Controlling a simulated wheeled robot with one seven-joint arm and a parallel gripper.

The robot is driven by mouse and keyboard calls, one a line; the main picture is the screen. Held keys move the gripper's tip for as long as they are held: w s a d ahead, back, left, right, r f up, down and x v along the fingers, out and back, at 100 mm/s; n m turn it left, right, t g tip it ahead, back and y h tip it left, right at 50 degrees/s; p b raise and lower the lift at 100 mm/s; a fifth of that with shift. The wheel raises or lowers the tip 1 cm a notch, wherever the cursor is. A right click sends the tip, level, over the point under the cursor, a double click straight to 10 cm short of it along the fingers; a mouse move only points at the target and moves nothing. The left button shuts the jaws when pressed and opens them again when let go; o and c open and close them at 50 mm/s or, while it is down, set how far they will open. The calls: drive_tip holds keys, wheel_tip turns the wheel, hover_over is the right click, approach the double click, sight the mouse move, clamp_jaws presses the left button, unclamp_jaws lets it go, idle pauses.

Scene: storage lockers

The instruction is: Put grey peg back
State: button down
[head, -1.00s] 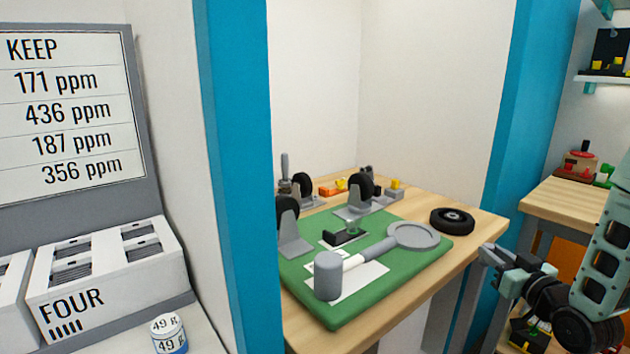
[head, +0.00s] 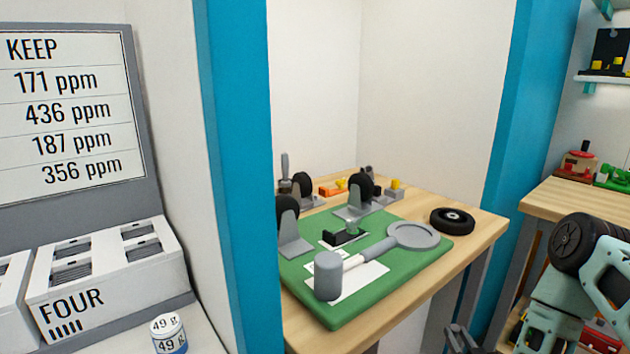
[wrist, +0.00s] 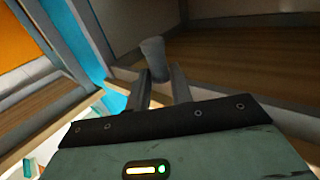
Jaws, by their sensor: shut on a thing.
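My gripper (wrist: 160,82) is shut on a grey peg (wrist: 153,58) in the wrist view. The peg's rounded grey end sticks out beyond the fingertips; its other end is hidden between the fingers. In the head view only a dark part of my gripper (head: 462,338) shows at the bottom edge, below and right of the wooden table, and the peg cannot be made out there.
A green mat (head: 400,278) on the wooden table (head: 480,228) bears a grey cylinder (head: 327,275), a grey ring-shaped tool (head: 412,235) and upright brackets with wheels. A black wheel (head: 452,220) lies beside it. Blue posts (head: 235,180) flank the bay.

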drive_tip(key=shift+s+f, duration=0.15)
drive_tip(key=shift+f, duration=0.15)
wheel_tip(320, 180, up, 28)
drive_tip(key=s+n+y+p, duration=0.1)
drive_tip(key=n+y+p, duration=0.3)
drive_tip(key=p, duration=1.1)
drive_tip(key=s+f+m+h, duration=0.2)
drive_tip(key=s+f, duration=0.1)
drive_tip(key=f, duration=0.4)
drive_tip(key=s+f+m+h, duration=0.2)
drive_tip(key=s+f, duration=0.2)
drive_tip(key=f, duration=0.3)
drive_tip(key=shift+d+f, duration=0.15)
drive_tip(key=shift+b, duration=0.35)
